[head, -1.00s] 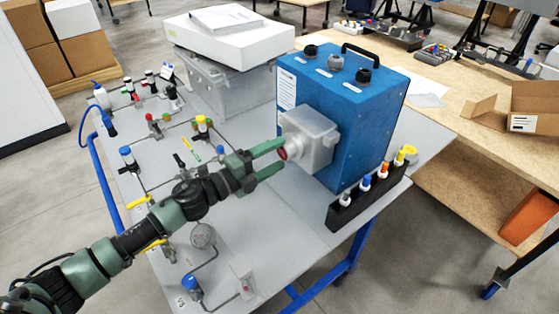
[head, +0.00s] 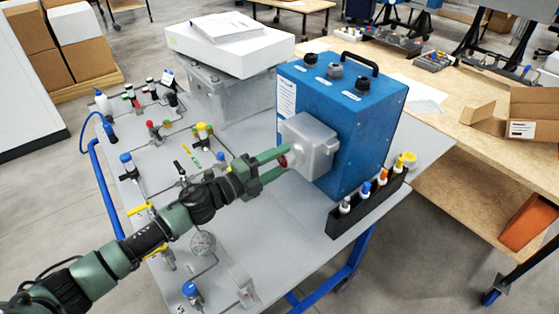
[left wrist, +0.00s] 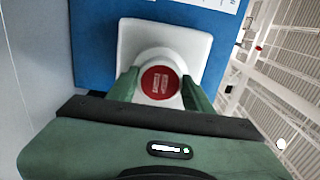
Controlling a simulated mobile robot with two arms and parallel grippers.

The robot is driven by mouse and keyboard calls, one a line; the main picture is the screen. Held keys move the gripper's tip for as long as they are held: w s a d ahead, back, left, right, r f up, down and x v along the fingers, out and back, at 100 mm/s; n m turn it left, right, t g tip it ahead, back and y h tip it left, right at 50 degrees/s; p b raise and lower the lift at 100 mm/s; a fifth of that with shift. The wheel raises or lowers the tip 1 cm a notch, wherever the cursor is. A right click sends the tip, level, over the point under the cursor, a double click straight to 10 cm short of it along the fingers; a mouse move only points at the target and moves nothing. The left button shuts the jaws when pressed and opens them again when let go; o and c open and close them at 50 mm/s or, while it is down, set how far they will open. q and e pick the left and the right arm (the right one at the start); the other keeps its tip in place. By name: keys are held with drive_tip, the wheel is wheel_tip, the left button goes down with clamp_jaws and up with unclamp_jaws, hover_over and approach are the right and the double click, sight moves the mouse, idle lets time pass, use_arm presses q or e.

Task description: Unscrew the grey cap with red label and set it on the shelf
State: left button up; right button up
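The grey cap with the red label sits at the end of a pale box-shaped housing (head: 311,147) on the front of the blue analyser (head: 345,115). In the left wrist view its red label (left wrist: 160,82) faces me, with a pale grey rim around it. My left gripper (head: 287,160) has one finger on each side of the cap; the fingers (left wrist: 161,88) lie close along its sides. I cannot tell whether they press on it. In the head view the fingers hide most of the cap. My right gripper is not in view.
A black rack (head: 368,203) with several coloured-capped vials stands in front of the analyser on the grey table. Fittings and tubing, including a gauge (head: 202,242), lie near my left arm. A wooden bench (head: 455,125) stands at right.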

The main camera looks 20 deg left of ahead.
use_arm(q)
drive_tip(key=o, duration=0.5)
drive_tip(key=c, duration=0.5)
drive_tip(key=n+p, duration=0.2)
drive_tip(key=n, duration=0.1)
drive_tip(key=shift+r+p, duration=0.3)
drive_tip(key=shift+p, duration=0.05)
drive_tip(key=shift+c, duration=0.2)
drive_tip(key=n+p, duration=0.4)
drive_tip(key=n, duration=0.2)
drive_tip(key=n+p, duration=0.3)
drive_tip(key=n, duration=0.3)
drive_tip(key=n+p, duration=0.2)
drive_tip(key=n, duration=0.7)
drive_tip(key=shift+f, duration=0.3)
